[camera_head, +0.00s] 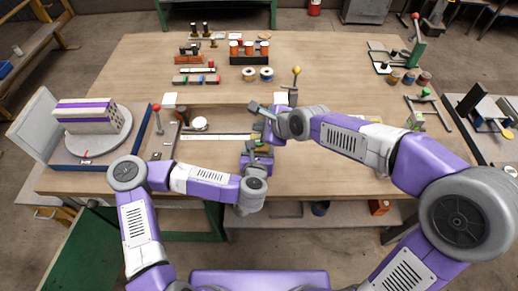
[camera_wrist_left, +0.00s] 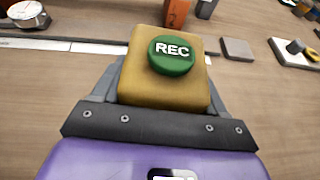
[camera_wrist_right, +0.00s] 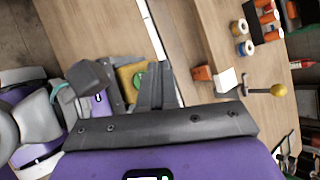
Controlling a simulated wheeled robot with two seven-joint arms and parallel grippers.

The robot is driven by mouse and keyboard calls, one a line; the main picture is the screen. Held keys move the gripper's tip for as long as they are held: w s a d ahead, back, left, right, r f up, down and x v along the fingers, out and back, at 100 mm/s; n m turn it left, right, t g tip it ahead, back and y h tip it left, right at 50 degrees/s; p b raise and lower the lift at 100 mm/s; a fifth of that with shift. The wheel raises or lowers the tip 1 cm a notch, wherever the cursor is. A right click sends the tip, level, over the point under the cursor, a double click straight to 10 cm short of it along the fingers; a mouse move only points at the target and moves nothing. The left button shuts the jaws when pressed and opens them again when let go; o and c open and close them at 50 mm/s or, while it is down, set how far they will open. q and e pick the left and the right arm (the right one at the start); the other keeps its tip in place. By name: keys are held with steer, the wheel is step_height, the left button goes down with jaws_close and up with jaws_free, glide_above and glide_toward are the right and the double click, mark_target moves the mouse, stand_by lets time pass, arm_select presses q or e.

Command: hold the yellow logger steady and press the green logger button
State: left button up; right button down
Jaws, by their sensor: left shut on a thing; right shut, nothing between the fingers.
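The yellow logger (camera_wrist_left: 140,80) is a block with a round green button (camera_wrist_left: 172,55) marked REC on its top face. My left gripper (camera_wrist_left: 165,92) is shut on it, with a finger along each side. The button is uncovered in the left wrist view. In the right wrist view the logger (camera_wrist_right: 125,73) and button (camera_wrist_right: 139,82) show just left of my right gripper (camera_wrist_right: 155,72), which is shut and empty. The right fingers look close to the logger, but I see no contact with the button. In the head view my arms largely hide the logger.
A yellow ball on a post (camera_head: 296,72) stands behind my right wrist. A red-knobbed lever (camera_head: 156,108) and a white dial (camera_head: 200,123) are on the left. Spools (camera_head: 258,73) stand farther back. The wooden table (camera_head: 330,75) has clear room at back right.

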mark_target(261, 144)
steer(key=shift+f, duration=1.9)
steer(key=shift+f, duration=0.15)
stand_by(0.5)
steer(key=shift+f, duration=0.35)
steer(key=shift+r, duration=0.5)
steer(key=shift+r, duration=3)
